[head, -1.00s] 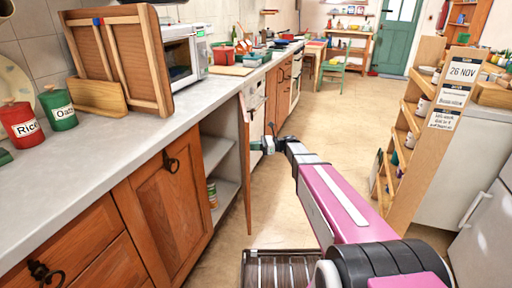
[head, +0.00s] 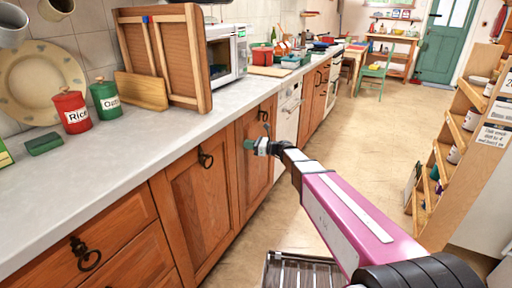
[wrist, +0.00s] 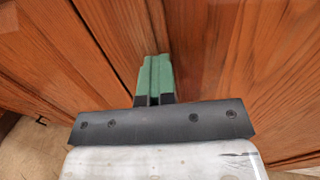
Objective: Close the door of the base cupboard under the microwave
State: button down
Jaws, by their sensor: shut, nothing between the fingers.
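The wooden base cupboard door (head: 256,165) under the microwave (head: 227,52) lies in line with the cupboard front in the head view, and no open interior shows. Its dark ring handle (head: 263,114) is near the top. My gripper (head: 248,144) is shut and empty, with its green fingers pointing at this door's near side. In the wrist view the green fingertips (wrist: 155,62) are close to the wood, beside a vertical seam. I cannot tell whether they touch it.
The neighbouring cupboard door (head: 200,200) stands shut on the near side. The worktop (head: 110,165) runs above, with a wooden rack (head: 165,60) and canisters on it. A shelf unit (head: 455,160) stands to the right. The floor (head: 345,150) between is clear.

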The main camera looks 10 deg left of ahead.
jog(key=shift+w+a, duration=0.2)
jog(key=shift+a, duration=0.3)
jog(key=shift+w+a+r, duration=0.1)
jog(key=shift+w, duration=0.05)
jog(key=s+d, duration=0.5)
jog(key=d, duration=0.9)
jog(key=s+d+f+n+g+h, duration=0.2)
jog(key=s+d+f+n+h, duration=0.8)
jog(key=s+d+f, duration=0.15)
jog(key=s+d+f+n+h, duration=0.1)
jog(key=d+n+h, duration=0.3)
jog(key=d, duration=0.4)
jog(key=s+d+f+n+h, duration=0.1)
jog(key=s+d+n+h, duration=0.3)
jog(key=d, duration=0.4)
jog(key=shift+s+f+n, duration=0.15)
jog(key=shift+s+n, duration=0.2)
jog(key=shift+n, duration=0.25)
